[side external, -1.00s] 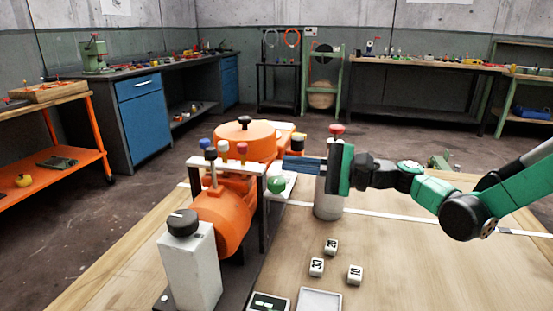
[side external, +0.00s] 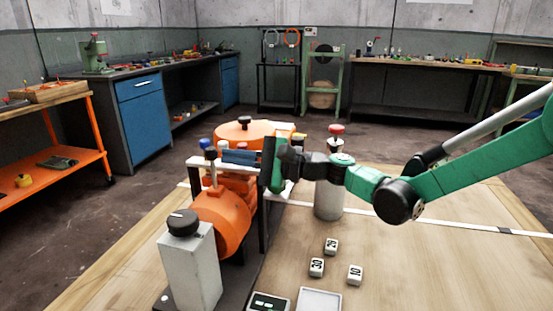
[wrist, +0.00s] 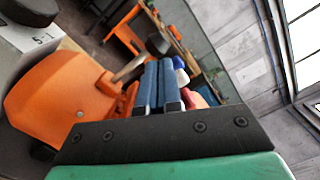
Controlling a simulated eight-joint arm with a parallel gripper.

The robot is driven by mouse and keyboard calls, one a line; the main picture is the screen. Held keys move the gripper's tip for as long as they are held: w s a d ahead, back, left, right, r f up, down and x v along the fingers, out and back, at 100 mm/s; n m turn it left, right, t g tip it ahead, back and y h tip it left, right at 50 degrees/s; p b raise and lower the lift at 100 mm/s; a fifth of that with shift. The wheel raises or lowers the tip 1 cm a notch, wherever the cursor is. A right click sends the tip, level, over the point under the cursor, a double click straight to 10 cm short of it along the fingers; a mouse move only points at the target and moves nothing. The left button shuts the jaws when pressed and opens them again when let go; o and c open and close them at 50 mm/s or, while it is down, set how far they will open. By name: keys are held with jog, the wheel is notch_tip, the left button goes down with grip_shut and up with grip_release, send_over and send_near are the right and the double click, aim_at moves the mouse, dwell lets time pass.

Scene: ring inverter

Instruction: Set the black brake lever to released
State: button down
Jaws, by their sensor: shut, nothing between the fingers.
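The black brake lever (side external: 211,154) is a pale metal rod with a black knob, standing roughly upright at the near end of the lever row on the orange machine (side external: 222,222). In the wrist view its black knob (wrist: 158,44) is just beyond the fingertips, with the rod slanting down to the left. My gripper (side external: 226,156) has its blue fingers shut and empty, pointing left, with the tips close to the right of the lever. The fingers also show side by side in the wrist view (wrist: 158,65). I cannot tell whether they touch the lever.
Blue (side external: 204,143) and white (side external: 223,144) knobs stand close by; a red one (wrist: 196,98) is beside the fingers. A grey box with a black dial (side external: 183,223) stands in front. Several numbered white blocks (side external: 317,267) lie on the table (side external: 420,270), which is clear to the right.

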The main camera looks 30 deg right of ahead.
jog(key=shift+s+a+r+n, duration=0.1)
jog(key=shift+s+a+n, duration=0.15)
jog(key=shift+n, duration=0.4)
jog(key=shift+s+a+n, duration=0.2)
jog(key=shift+n, duration=0.45)
jog(key=shift+s+a+n, duration=0.35)
jog(key=shift+n, duration=0.55)
jog(key=shift+s+a+g, duration=0.15)
jog(key=shift+g, duration=0.15)
jog(key=shift+s+a, duration=0.1)
jog(key=shift+a, duration=0.05)
jog(key=v, duration=1)
